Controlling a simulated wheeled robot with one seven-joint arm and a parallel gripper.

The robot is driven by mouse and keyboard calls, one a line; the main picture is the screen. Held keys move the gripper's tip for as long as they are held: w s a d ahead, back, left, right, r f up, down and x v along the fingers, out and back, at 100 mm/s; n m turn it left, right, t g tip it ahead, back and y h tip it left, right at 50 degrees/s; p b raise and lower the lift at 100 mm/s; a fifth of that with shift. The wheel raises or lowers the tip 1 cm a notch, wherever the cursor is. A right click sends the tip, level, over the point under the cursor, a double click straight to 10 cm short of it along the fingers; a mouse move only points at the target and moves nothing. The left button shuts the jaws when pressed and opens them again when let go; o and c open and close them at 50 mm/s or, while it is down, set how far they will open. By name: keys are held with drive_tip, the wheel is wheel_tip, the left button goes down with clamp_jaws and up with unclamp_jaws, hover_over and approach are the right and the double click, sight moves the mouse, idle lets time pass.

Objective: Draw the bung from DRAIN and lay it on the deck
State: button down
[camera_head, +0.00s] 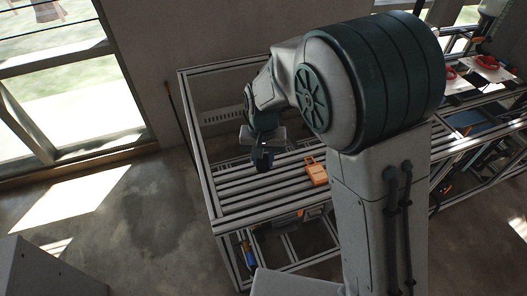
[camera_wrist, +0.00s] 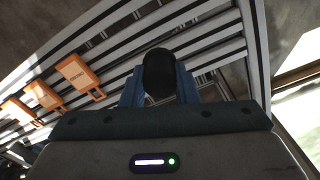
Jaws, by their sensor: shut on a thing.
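My gripper (camera_head: 262,160) is over the left part of the slatted metal deck (camera_head: 240,190). In the wrist view its blue fingers (camera_wrist: 160,88) are shut on a dark, rounded bung (camera_wrist: 159,72). The bung's lower end is hidden, and I cannot tell whether it touches the deck. An orange block (camera_head: 316,172) is on the deck to the right of my gripper. The wrist view shows several orange pieces in a row at the left, the nearest (camera_wrist: 80,75) bearing small print that I cannot read. I cannot tell which one is DRAIN.
Bare slats (camera_wrist: 215,50) lie around my gripper. The deck's metal frame (camera_head: 199,150) edges it at the left. Red items (camera_head: 487,62) on white panels are at the far right. My own arm hides the middle of the bench. Open concrete floor (camera_head: 150,215) is at the left.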

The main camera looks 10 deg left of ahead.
drive_tip(key=shift+a+f+b, duration=0.1)
drive_tip(key=shift+f+b, duration=2.65)
drive_tip(key=shift+f, duration=0.9)
drive_tip(key=c, duration=1)
unclamp_jaws()
drive_tip(key=shift+c, duration=0.2)
drive_tip(key=shift+r, duration=0.1)
wheel_tip(320, 180, up, 7)
drive_tip(key=p, duration=0.5)
